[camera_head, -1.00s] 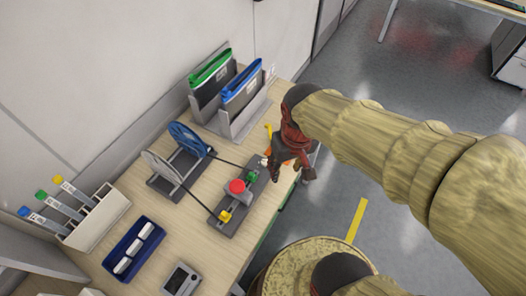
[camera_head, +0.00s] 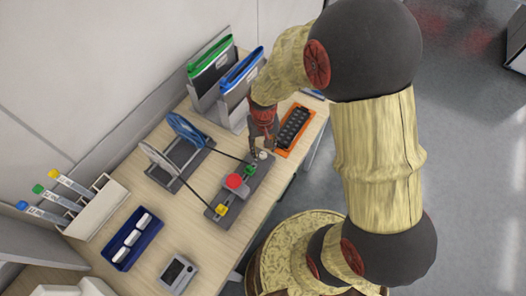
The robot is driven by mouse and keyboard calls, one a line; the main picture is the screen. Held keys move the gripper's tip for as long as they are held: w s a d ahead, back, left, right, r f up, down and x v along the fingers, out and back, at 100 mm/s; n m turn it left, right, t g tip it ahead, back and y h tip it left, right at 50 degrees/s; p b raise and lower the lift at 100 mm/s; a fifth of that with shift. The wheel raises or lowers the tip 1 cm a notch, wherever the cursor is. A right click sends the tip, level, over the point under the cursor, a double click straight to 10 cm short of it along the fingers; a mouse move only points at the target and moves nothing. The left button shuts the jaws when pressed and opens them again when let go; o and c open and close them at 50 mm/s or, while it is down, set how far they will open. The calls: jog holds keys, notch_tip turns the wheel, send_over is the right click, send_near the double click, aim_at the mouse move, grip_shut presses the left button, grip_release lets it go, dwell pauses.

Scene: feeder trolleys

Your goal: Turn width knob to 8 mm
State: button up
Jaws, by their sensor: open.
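A dark grey feeder bar (camera_head: 214,208) lies on the wooden table with coloured parts along it. A yellow part (camera_head: 222,210) is at its near end, a red round knob (camera_head: 234,181) is at the middle, and a green part (camera_head: 250,170) is farther along. A small whitish knob (camera_head: 263,155) is at the far end. Which one sets the width, and any mm scale, is too small to read. My gripper (camera_head: 262,149) is open and points down over the far end, close to the whitish knob. I cannot tell whether it touches.
Two reels (camera_head: 187,128) stand left of the bar, with dark strips running to it. An orange tray (camera_head: 281,151) of black parts is right of my gripper. Green (camera_head: 211,64) and blue (camera_head: 242,66) folders stand behind. A blue tray (camera_head: 115,252) and grey device (camera_head: 178,273) lie in front.

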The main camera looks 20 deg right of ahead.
aim_at(263, 154)
jog(key=shift+s+f, duration=0.1)
jog(key=shift+f, duration=1.5)
jog(key=shift+c, duration=0.5)
grip_shut()
